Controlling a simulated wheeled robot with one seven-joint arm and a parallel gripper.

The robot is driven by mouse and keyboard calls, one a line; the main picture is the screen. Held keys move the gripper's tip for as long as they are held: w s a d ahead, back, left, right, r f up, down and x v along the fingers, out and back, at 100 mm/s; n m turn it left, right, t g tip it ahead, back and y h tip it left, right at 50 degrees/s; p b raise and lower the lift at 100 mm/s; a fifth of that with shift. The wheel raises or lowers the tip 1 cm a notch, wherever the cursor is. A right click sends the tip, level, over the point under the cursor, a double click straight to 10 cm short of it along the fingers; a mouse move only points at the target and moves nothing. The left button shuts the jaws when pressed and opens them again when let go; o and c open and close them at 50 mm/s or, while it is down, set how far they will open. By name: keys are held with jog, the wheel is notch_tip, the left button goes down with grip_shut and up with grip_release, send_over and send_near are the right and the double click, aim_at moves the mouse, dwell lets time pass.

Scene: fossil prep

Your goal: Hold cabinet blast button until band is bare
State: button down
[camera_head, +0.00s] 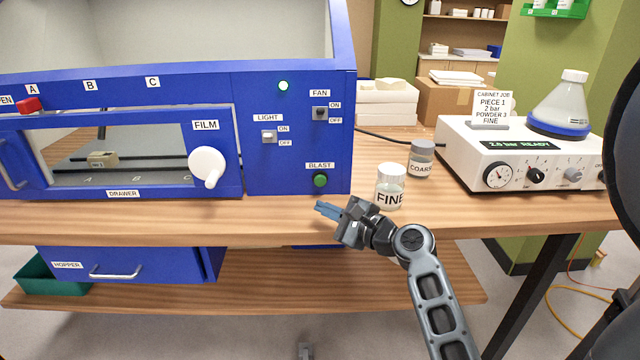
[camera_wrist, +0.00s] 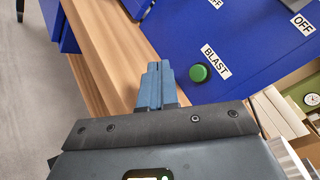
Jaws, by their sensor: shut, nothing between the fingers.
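The blue cabinet (camera_head: 240,160) has a green round BLAST button (camera_head: 320,180) low on its right front panel. The button also shows in the wrist view (camera_wrist: 199,73), beside the BLAST label. My gripper (camera_head: 322,208) is shut and empty, its blue fingertips together. It is just below and in front of the button, apart from it. In the wrist view the fingertips (camera_wrist: 158,70) lie left of the button. Behind the drawer window (camera_head: 120,152) a small tan piece (camera_head: 103,159) sits between letter marks. I cannot make out a band on it.
Jars labelled FINE (camera_head: 390,188) and COARSE (camera_head: 420,160) stand on the wooden bench (camera_head: 270,215) close to my gripper. The white powder unit (camera_head: 530,155) reads 2.0 bar READY, with a flask on top.

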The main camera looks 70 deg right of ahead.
aim_at(320, 181)
jog(key=shift+w+d+b, duration=0.25)
jog(key=shift+w+d, duration=0.25)
jog(key=shift+d, duration=0.65)
jog(key=shift+w+d+b, duration=0.2)
jog(key=shift+w+d, duration=0.25)
jog(key=shift+d, duration=0.75)
jog(key=shift+w+d+b, duration=0.25)
jog(key=shift+w+d, duration=0.25)
jog(key=shift+d, duration=0.65)
jog(key=shift+d, duration=0.1)
jog(key=shift+w+d, duration=0.15)
jog(key=shift+d, duration=0.15)
jog(key=shift+w+d, duration=0.15)
jog(key=shift+d, duration=0.25)
dwell(1.5)
dwell(1.9)
jog(key=shift+s+a+p, duration=0.35)
jog(key=shift+a+p, duration=0.2)
jog(key=shift+a, duration=0.25)
